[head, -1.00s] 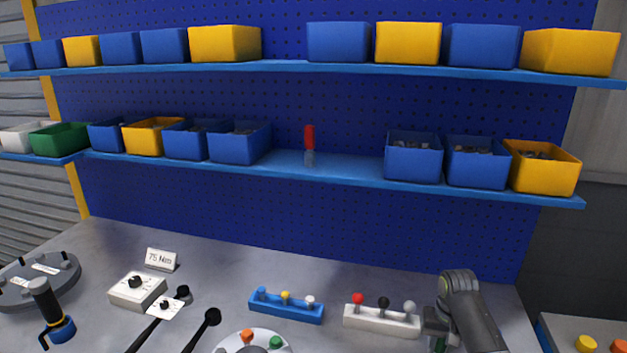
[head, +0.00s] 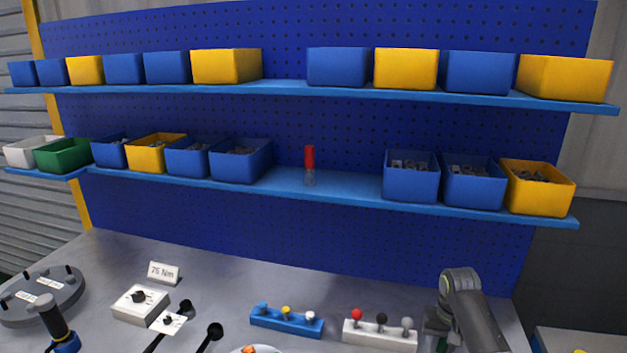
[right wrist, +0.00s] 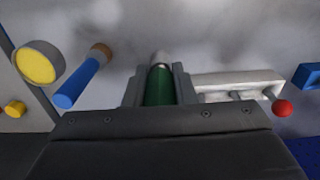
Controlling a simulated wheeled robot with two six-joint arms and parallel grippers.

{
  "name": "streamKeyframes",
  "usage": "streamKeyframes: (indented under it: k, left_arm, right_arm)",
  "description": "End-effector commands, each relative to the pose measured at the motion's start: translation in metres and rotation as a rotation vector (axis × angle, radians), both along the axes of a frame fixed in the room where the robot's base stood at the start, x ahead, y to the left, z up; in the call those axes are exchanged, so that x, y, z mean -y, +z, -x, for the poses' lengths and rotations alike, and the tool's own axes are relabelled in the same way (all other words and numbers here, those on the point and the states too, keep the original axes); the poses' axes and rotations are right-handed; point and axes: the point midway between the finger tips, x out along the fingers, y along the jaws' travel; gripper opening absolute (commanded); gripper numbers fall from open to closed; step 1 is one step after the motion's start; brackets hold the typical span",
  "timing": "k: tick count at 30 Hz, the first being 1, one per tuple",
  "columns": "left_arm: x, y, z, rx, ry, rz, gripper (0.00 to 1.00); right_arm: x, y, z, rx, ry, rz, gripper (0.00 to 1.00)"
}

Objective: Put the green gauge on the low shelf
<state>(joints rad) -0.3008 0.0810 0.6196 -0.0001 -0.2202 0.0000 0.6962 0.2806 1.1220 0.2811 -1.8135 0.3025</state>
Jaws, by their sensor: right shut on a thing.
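The green gauge (right wrist: 159,86) is a green cylinder with a pale metal end, between the fingers of my right gripper (right wrist: 160,72) in the right wrist view. My right gripper is shut on it. My left gripper is not in view.
A red-topped gauge (head: 309,160) stands upright on the low shelf. Blue bins (head: 240,163) flank the gap on the left, others (head: 411,178) on the right. The upper shelf (head: 290,88) runs above. A white rack (head: 378,335) and blue rack (head: 286,321) sit on the bench.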

Motion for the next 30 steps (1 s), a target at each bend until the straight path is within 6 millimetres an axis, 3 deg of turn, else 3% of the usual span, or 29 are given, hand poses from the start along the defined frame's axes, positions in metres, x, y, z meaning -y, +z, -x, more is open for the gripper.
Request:
streamKeyframes:
  k: [1,14,19,22,30]
  left_arm:
    - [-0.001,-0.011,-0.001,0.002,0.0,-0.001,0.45]
    - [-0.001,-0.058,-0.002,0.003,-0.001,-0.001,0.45]
    - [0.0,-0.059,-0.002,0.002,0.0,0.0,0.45]
    - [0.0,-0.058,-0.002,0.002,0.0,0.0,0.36]
    - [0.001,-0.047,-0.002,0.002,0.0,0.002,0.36]
  right_arm:
    - [0.0,-0.013,0.0,-0.001,0.0,0.0,0.0]
    - [0.0,-0.07,0.0,0.001,0.0,-0.001,0.0]
    - [0.0,-0.072,0.0,0.001,0.0,-0.001,0.0]
    - [0.0,-0.071,0.0,0.001,0.0,-0.001,0.0]
    - [0.0,-0.059,0.0,0.001,0.0,-0.001,0.0]
